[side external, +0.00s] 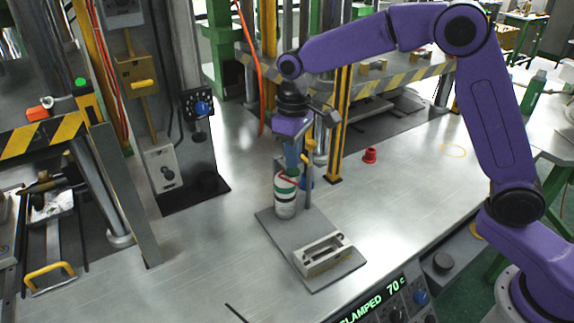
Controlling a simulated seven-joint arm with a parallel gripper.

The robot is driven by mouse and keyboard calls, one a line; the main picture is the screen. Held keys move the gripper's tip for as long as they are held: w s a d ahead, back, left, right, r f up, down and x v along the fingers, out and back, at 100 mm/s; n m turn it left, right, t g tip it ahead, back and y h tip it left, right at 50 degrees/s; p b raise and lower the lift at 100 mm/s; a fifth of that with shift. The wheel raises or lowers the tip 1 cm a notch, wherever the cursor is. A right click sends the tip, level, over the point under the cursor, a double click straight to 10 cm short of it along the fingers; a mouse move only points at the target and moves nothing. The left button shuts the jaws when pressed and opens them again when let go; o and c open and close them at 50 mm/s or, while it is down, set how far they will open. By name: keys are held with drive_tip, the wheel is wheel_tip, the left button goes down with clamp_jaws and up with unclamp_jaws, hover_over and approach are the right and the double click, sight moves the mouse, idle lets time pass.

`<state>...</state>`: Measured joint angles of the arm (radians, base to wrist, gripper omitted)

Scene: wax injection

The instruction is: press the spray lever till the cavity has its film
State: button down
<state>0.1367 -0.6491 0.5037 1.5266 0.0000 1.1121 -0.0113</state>
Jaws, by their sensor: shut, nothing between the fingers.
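A white spray can (286,204) with a green band and some red near its top stands upright on a grey base plate (272,238). A metal mould block (323,254) with an open cavity sits on the same plate, in front and to the right of the can. My gripper (290,172) points down right over the can's top, with its fingers shut and empty. The spray lever is hidden or too small to make out there, and I cannot tell whether the fingers touch it. Any film in the cavity is too small to tell.
A post rises beside the can on the plate. A red cup-shaped part (370,155) stands on the steel table to the right. A control panel (385,300) at the front reads "CLAMPED 70 C". A dark upright panel (197,150) stands at the left; the table between is clear.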

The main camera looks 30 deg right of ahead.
drive_tip(key=shift+f, duration=1.2)
drive_tip(key=shift+r, duration=2.95)
drive_tip(key=shift+f, duration=1.55)
drive_tip(key=shift+f, duration=0.15)
drive_tip(key=shift+f, duration=1.25)
drive_tip(key=shift+r, duration=2.9)
